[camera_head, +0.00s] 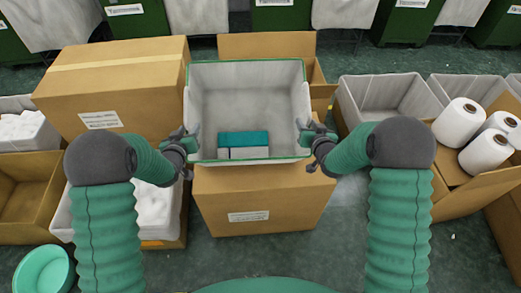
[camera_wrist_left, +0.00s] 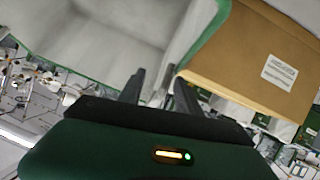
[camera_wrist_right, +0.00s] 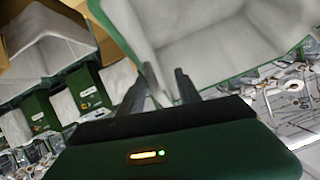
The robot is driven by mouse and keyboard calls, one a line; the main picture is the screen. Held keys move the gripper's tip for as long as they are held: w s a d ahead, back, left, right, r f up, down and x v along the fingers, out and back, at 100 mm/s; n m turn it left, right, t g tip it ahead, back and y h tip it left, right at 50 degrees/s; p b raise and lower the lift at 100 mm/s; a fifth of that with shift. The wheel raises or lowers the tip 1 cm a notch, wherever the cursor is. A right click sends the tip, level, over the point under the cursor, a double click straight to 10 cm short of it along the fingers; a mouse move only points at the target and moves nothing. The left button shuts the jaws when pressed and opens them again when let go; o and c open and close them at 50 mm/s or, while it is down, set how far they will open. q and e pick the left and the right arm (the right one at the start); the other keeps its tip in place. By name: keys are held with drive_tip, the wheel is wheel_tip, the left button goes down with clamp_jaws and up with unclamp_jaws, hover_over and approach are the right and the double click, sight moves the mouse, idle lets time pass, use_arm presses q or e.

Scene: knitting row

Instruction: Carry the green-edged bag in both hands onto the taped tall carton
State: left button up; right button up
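The green-edged bag (camera_head: 206,88) is a grey-white open bin with a green rim, in the middle of the head view. A teal and white block lies inside it. My left gripper (camera_head: 191,137) is at its left rim and my right gripper (camera_head: 308,133) at its right rim, both near the front corners. In the left wrist view, the fingers (camera_wrist_left: 158,85) stand apart around the rim. In the right wrist view, the fingers (camera_wrist_right: 165,80) also stand at the rim; whether they press on it is unclear. The taped tall carton (camera_head: 141,98) stands at left, with tape across its top.
A labelled carton (camera_head: 262,205) is below the bag; contact between them is hidden. An open carton (camera_head: 268,44) stands behind. White cones (camera_head: 460,121) fill a box at right, beside grey bins (camera_head: 385,97). A teal tub (camera_head: 43,272) is at lower left. Green machines line the back.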

use_arm(q)
drive_tip(key=shift+d+r, duration=0.15)
drive_tip(key=shift+d, duration=0.2)
use_arm(e)
drive_tip(key=shift+d+f, duration=0.1)
drive_tip(key=shift+d, duration=0.65)
drive_tip(key=shift+a, duration=0.2)
drive_tip(key=shift+s+d, duration=0.1)
use_arm(q)
drive_tip(key=d+v, duration=0.1)
drive_tip(key=v, duration=1)
drive_tip(key=shift+s+a, duration=0.35)
drive_tip(key=shift+a, duration=0.1)
use_arm(e)
drive_tip(key=a+v, duration=0.1)
drive_tip(key=v, duration=1)
drive_tip(key=shift+s+d+r, duration=0.25)
drive_tip(key=shift+s+d, duration=0.1)
drive_tip(key=shift+d, duration=0.05)
use_arm(q)
drive_tip(key=shift+s+r, duration=0.1)
drive_tip(key=shift+r, duration=0.05)
